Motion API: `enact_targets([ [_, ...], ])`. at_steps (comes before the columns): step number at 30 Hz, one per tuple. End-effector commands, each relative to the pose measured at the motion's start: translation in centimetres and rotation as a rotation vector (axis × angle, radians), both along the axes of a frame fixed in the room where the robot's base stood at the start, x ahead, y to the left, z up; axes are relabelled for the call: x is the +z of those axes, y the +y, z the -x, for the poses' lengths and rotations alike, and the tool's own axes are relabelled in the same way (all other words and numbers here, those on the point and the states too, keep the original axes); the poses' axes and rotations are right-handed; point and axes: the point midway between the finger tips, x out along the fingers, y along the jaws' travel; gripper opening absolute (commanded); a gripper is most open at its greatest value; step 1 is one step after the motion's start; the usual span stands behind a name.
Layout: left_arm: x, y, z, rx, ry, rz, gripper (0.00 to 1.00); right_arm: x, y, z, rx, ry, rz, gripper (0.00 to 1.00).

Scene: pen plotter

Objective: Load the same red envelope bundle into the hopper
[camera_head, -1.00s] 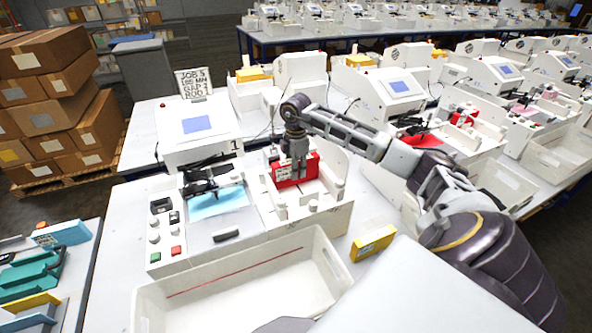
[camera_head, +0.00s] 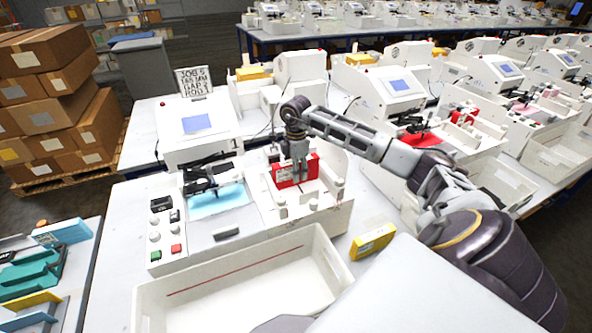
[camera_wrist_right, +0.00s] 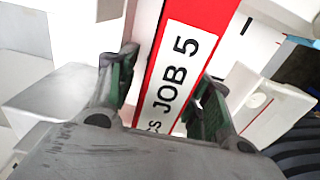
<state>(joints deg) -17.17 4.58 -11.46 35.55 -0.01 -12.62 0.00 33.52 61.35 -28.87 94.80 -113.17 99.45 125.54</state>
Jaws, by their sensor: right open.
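The red envelope bundle (camera_head: 284,174) stands in the white hopper (camera_head: 318,215) on the right side of machine 1. In the right wrist view the bundle (camera_wrist_right: 207,18) shows its red edge and a white label reading "JOB 5". My right gripper (camera_head: 297,180) points down over the bundle in the head view. In the right wrist view its two dark fingers (camera_wrist_right: 160,95) are open, one on each side of the labelled edge. Part of the bundle is hidden behind the gripper in the head view. My left gripper is not in view.
A white bin (camera_head: 240,270) stands in front of the machine. A yellow box (camera_head: 372,241) lies right of the bin. A pen plotter bed with a blue sheet (camera_head: 217,202) is left of the hopper. A job sign (camera_head: 193,82) stands behind the screen.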

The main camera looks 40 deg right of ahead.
Motion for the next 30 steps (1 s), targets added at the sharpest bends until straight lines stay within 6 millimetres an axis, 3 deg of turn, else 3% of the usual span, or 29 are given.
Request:
enact_targets([
  [11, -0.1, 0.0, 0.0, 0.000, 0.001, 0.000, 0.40, 1.2, 0.0, -0.1, 0.000, -0.003, -0.001, 0.50],
  [30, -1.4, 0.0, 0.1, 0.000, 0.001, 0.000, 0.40, 8.2, 0.0, -0.1, 0.000, -0.002, 0.000, 0.50],
])
